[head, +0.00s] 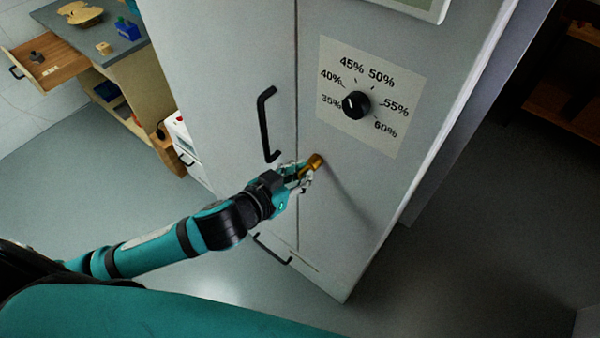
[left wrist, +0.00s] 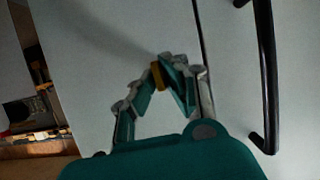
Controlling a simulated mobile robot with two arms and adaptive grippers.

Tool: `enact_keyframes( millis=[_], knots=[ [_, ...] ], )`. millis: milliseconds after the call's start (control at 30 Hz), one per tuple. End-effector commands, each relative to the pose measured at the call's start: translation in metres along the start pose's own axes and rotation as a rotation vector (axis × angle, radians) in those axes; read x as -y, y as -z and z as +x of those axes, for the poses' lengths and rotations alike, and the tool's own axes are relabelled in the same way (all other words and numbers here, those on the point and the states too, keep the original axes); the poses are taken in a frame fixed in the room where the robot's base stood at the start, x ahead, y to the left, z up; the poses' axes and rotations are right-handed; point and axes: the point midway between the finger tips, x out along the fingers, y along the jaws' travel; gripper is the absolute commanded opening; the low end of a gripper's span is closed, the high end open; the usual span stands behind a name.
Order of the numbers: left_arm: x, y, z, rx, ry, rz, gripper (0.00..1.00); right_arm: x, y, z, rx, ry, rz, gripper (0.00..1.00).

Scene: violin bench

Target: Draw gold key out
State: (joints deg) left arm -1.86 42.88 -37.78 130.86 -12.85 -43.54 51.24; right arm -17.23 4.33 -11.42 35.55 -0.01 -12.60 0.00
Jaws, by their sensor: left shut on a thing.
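The gold key (head: 315,161) is a short gold piece at the front of the grey cabinet (head: 345,245), below the dial and right of the door seam. My left gripper (head: 304,174) is shut on it, with the fingers close to the cabinet face. In the left wrist view the gold key (left wrist: 157,75) shows as a small gold bar between the fingertips (left wrist: 163,74). The fingers hide part of the key and any keyhole, so I cannot tell whether its tip is inside the lock. My right gripper is not in view.
A black dial (head: 356,104) sits on a percentage-marked plate above the key. A black bar handle (head: 266,125) stands out left of the seam, close to my left gripper. A lower handle (head: 272,249) is below. A workbench (head: 118,44) stands at the back left.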

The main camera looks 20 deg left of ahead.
Motion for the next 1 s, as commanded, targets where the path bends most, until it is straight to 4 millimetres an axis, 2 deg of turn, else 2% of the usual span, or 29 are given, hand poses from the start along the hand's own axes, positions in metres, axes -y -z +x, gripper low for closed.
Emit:
enact_keyframes(
  millis=[1000],
  knots=[
    [-0.0002, -0.0051, -0.0063, 0.005, 0.0, -0.002, 0.0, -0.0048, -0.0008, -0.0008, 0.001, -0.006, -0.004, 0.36]
  ],
)
